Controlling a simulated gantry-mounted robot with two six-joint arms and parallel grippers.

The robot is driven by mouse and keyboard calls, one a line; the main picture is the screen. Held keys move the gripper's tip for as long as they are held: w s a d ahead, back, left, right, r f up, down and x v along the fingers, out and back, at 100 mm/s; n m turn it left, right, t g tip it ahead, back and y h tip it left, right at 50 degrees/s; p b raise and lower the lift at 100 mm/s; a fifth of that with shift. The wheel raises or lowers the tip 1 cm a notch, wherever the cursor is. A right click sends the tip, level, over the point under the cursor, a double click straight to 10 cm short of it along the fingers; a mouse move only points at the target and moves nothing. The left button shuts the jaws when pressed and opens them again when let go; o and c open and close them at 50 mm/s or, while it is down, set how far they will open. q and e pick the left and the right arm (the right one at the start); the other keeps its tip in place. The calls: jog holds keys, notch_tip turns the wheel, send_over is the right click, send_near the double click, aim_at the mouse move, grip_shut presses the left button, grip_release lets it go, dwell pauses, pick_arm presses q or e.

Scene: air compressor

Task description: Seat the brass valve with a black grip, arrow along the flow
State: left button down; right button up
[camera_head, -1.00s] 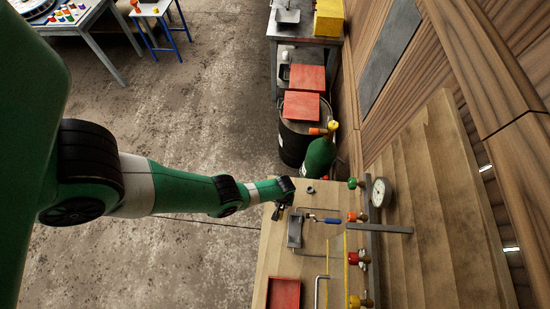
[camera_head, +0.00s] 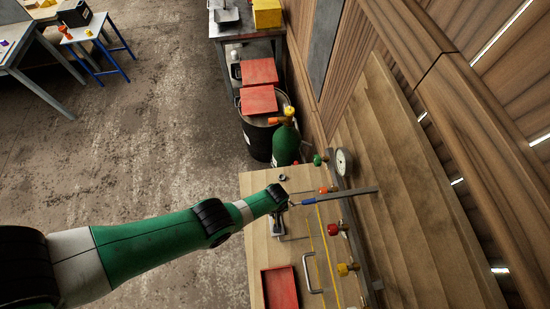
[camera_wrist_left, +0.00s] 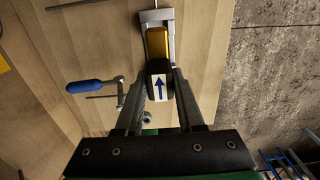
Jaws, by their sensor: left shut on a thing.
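In the left wrist view the brass valve (camera_wrist_left: 157,42) lies at the grey metal holder (camera_wrist_left: 143,17) on the wooden bench. Its black grip (camera_wrist_left: 158,67) is between the fingers of my left gripper (camera_wrist_left: 160,80), which is shut on it. A white label on the grip carries a blue arrow (camera_wrist_left: 159,87) pointing up in this view. In the head view my left gripper (camera_head: 284,204) is low over the bench beside the holder (camera_head: 278,225); the valve is hidden there. I cannot tell whether it is lifted clear of the holder. My right gripper is not in view.
A blue-handled tool (camera_wrist_left: 85,86) lies left of the gripper. Green (camera_head: 319,159), red (camera_head: 338,229) and yellow (camera_head: 346,269) fittings and a gauge (camera_head: 344,161) line the bench's right side. A red tray (camera_head: 280,288) sits at the front.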

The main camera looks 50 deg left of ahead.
pick_arm(q)
jog(key=shift+f+b, duration=2)
jog(key=shift+f, duration=0.2)
jog(key=shift+f, duration=0.1)
jog(key=shift+f+b, duration=0.3)
jog(key=shift+b, duration=0.15)
jog(key=shift+f+b, duration=0.95)
jog(key=shift+c, duration=2.2)
grip_release()
jog(key=shift+o, duration=1.2)
